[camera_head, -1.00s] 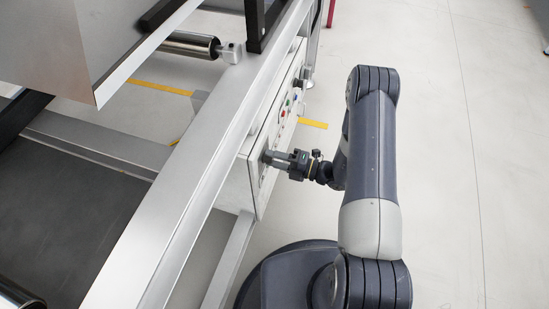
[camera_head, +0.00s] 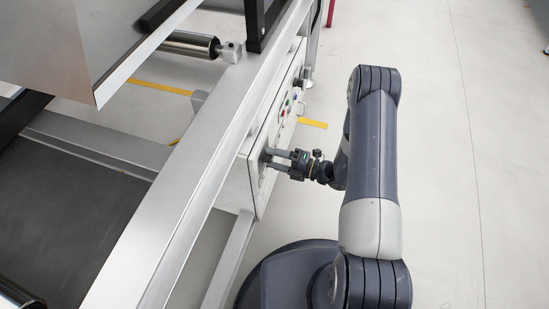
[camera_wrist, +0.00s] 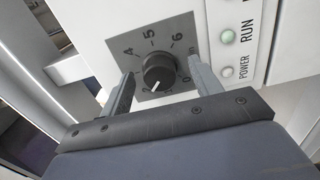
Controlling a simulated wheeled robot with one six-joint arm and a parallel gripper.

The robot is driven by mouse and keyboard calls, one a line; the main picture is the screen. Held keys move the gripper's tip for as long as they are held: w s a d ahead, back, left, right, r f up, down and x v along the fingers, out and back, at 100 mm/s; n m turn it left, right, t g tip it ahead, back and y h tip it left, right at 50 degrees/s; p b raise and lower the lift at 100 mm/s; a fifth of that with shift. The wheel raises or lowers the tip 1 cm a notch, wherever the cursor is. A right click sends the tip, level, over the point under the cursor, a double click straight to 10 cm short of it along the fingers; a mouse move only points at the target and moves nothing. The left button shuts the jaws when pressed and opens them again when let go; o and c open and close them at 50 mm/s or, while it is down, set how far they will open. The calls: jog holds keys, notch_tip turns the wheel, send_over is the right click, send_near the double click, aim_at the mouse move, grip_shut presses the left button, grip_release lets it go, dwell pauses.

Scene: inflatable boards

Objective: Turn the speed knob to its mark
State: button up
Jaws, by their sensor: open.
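No separate target mark can be told. My gripper (camera_wrist: 161,67) is open, one finger on each side of the knob, with gaps visible. In the head view my gripper (camera_head: 269,157) is at the panel's near end.
The white control panel (camera_head: 250,183) is mounted beneath a long metal frame rail (camera_head: 183,170). A RUN lamp (camera_wrist: 227,36) and a POWER lamp (camera_wrist: 228,72) sit right of the dial. The floor right of my arm is clear.

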jog(key=p+v, duration=0.1)
jog(key=v, duration=0.9)
jog(key=shift+d, duration=0.25)
jog(key=shift+s, duration=0.1)
jog(key=b+x, duration=0.1)
jog(key=x, duration=1)
jog(key=shift+d, duration=0.1)
jog(key=p+v, duration=0.1)
jog(key=v, duration=1)
jog(key=w+a+n+b, duration=0.3)
jog(key=a+n, duration=0.7)
jog(key=n, duration=0.7)
jog(key=shift+w+a+n+b, duration=0.2)
jog(key=shift+w+n+b, duration=0.15)
jog(key=shift+b, duration=0.75)
